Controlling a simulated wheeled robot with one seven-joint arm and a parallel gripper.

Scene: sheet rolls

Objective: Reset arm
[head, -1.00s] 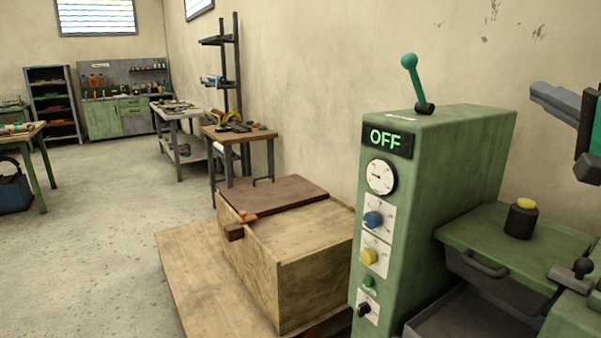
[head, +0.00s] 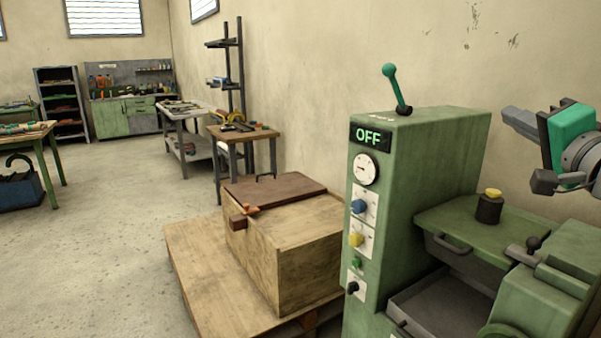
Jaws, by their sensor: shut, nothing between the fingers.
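My gripper (head: 517,120) is at the right edge of the head view, up in the air above the green machine. Its teal and dark grey body shows, with grey fingers pointing left. It is shut and holds nothing. It appears clear of the machine and the wall, and most of my arm is out of the picture.
A wooden crate (head: 280,260) stands on a pallet (head: 205,290).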

